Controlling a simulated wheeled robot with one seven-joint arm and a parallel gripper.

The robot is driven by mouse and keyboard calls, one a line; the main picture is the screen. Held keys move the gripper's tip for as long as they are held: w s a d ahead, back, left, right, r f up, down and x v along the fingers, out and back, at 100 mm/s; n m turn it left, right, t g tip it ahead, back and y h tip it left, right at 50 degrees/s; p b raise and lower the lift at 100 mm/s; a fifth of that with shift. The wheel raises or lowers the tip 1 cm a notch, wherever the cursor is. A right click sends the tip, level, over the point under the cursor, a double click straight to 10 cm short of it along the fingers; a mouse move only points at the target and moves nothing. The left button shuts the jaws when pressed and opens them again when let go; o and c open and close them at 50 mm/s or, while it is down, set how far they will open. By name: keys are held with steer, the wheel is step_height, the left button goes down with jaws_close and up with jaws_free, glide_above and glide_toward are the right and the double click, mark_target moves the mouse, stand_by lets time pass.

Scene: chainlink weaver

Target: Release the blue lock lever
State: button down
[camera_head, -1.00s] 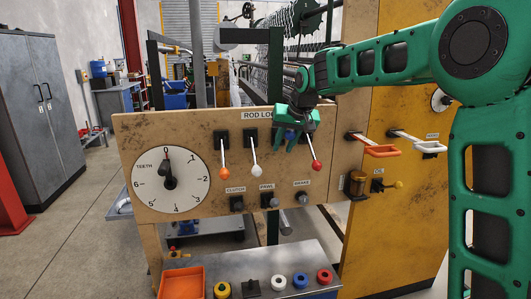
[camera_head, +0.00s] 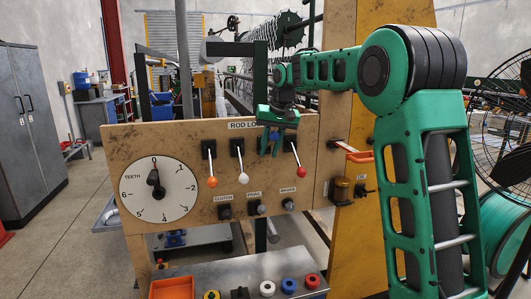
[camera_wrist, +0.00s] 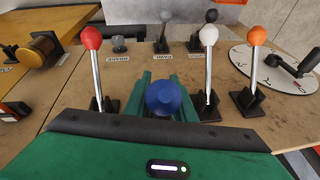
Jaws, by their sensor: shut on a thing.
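The blue lock lever's round knob (camera_head: 274,135) is on the ROD LOCK panel (camera_head: 222,130), between the white-knob lever (camera_head: 241,162) and the red-knob lever (camera_head: 297,160). My gripper (camera_head: 270,143) is at this lever, its green fingers pointing down. In the wrist view the blue knob (camera_wrist: 163,98) sits between the two fingers (camera_wrist: 162,92), which are shut on the lever. The blue lever's shaft and base are hidden. The blue knob sits higher in the head view than the orange, white and red knobs.
The orange-knob lever (camera_head: 211,165) is left of the white one. Below are the clutch, pawl and brake controls (camera_head: 257,208). A white TEETH dial (camera_head: 158,191) is at left. An orange handle (camera_head: 357,156) sticks out at right.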

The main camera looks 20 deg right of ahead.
steer(key=shift+d, duration=0.1)
steer(key=c, duration=1.5)
jaws_free()
steer(key=v, duration=1)
steer(key=shift+s+r, duration=0.1)
steer(key=shift+r, duration=0.15)
